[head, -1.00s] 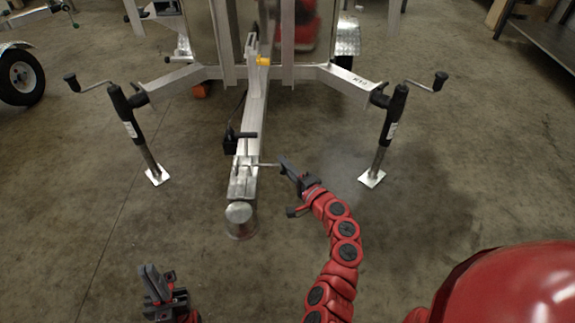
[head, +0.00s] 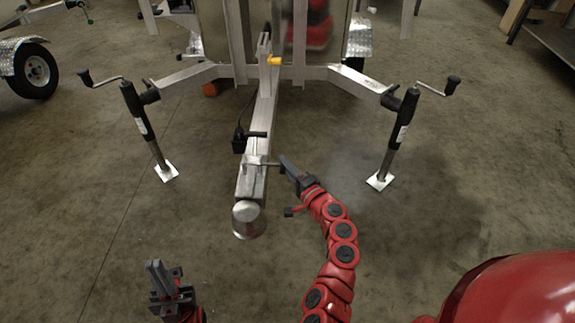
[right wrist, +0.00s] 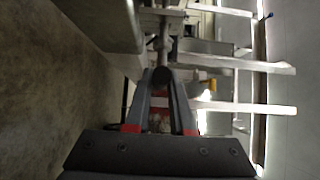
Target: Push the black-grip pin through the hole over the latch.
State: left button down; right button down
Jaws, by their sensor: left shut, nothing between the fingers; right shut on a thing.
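The trailer tongue (head: 263,105) ends in a metal coupler (head: 249,183) with the latch (head: 256,160) on top. My right gripper (head: 288,167) is just right of the latch, shut on the pin's black grip (right wrist: 162,77). The pin's thin metal shaft (head: 274,165) points left to the side of the latch. It also runs ahead from the fingers in the right wrist view (right wrist: 162,48). Its tip is hidden at the latch, so I cannot tell how deep it sits in the hole. My left gripper (head: 158,275) is shut and empty, low and left of the coupler.
A round metal cup (head: 248,219) is at the coupler's front end. Jack stands flank the tongue at left (head: 143,125) and right (head: 401,130).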

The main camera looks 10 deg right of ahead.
jog(key=shift+w+a, duration=0.15)
jog(key=shift+a, duration=0.4)
jog(key=shift+w+a, duration=0.15)
jog(key=shift+a, duration=0.4)
jog(key=c, duration=0.7)
grip_release()
jog(key=p+v, duration=0.1)
jog(key=v, duration=1.6)
jog(key=shift+s+d, duration=0.1)
jog(key=shift+s, duration=0.05)
jog(key=shift+f, duration=0.1)
